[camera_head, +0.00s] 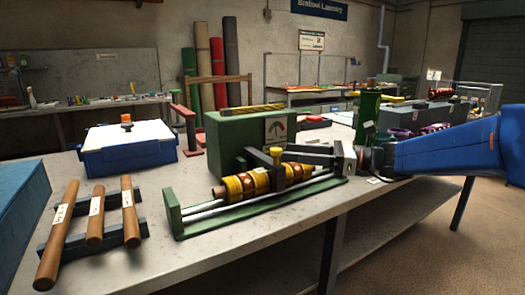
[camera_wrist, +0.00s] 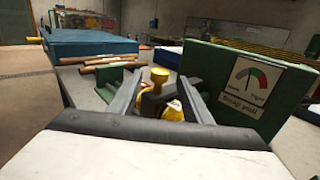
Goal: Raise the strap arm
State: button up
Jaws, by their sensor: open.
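The strap arm is a dark piece with a yellow knob (camera_head: 276,153) on top, standing over a yellow-and-brown banded roller (camera_head: 234,187) on a green base with rails (camera_head: 200,223). In the wrist view the yellow knob (camera_wrist: 159,75) and the dark strap arm (camera_wrist: 152,101) show between my fingers. My gripper (camera_head: 285,155) reaches in from the right, level with the knob. It is open, with one finger on each side of the knob in the wrist view (camera_wrist: 160,84). I cannot tell whether a finger touches it. My fingers partly hide the roller.
A green box with a dial gauge (camera_head: 240,140) stands close behind the roller; its dial label faces me in the wrist view (camera_wrist: 253,90). Wooden rods on a dark rack (camera_head: 97,222) and a blue bin with a white lid (camera_head: 127,155) are left. The table front (camera_head: 260,245) is clear.

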aim_at(262, 161)
jog(key=a, duration=0.3)
jog(key=w+a, duration=0.1)
jog(key=a, duration=0.5)
jog(key=shift+w, duration=0.35)
jog(key=shift+a, duration=0.1)
grip_shut()
